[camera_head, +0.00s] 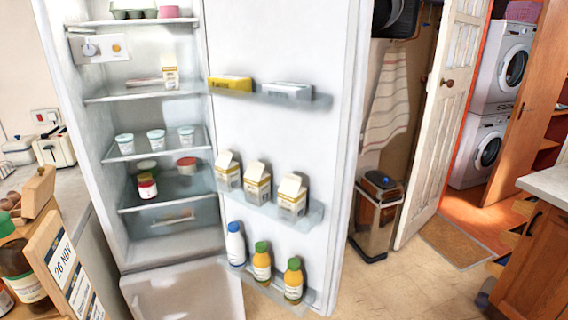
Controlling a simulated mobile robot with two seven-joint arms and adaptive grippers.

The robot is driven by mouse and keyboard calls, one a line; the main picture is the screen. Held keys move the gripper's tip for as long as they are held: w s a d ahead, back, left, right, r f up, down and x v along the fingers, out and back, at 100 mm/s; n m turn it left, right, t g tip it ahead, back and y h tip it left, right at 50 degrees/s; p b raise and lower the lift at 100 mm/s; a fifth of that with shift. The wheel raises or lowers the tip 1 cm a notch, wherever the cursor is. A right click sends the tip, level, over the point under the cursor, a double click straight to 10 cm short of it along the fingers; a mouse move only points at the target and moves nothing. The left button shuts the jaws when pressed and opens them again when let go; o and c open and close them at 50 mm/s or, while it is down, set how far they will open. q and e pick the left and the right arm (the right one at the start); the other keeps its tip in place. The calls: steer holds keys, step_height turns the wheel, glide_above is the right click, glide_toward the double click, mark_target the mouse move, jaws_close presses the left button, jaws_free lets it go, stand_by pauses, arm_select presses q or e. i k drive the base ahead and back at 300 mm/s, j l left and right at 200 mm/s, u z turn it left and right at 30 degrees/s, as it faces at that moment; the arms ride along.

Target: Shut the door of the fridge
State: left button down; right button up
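The fridge (165,245) stands open at the left of centre, with its shelves and stored food showing. Its white door (290,140) is swung wide open to the right, with its inner side facing me. The door racks hold a yellow pack, several milk cartons (257,182) and several bottles (262,262). The door's hinge and outer handle cannot be made out. Below the fridge opening is a white lower panel (185,295). Neither of my grippers shows in the head view.
A bin (376,215) stands right of the fridge door, near an open room door (440,120). Wooden cabinets (535,262) are at the right. Tiled floor (400,285) is clear in front.

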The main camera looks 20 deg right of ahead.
mark_target(322, 45)
steer(key=k+u, duration=0.15)
steer(key=u, duration=1.05)
steer(key=l+u, duration=0.1)
steer(key=l, duration=0.35)
steer(key=k+l+u, duration=0.1)
steer(key=l, duration=0.4)
steer(key=k+l, duration=0.1)
steer(key=l, duration=0.95)
steer(key=k+l, duration=0.15)
steer(key=l, duration=0.35)
steer(key=k+l, duration=0.1)
steer(key=l, duration=0.4)
steer(key=k+l, duration=0.1)
steer(key=l, duration=0.95)
steer(key=k, duration=0.05)
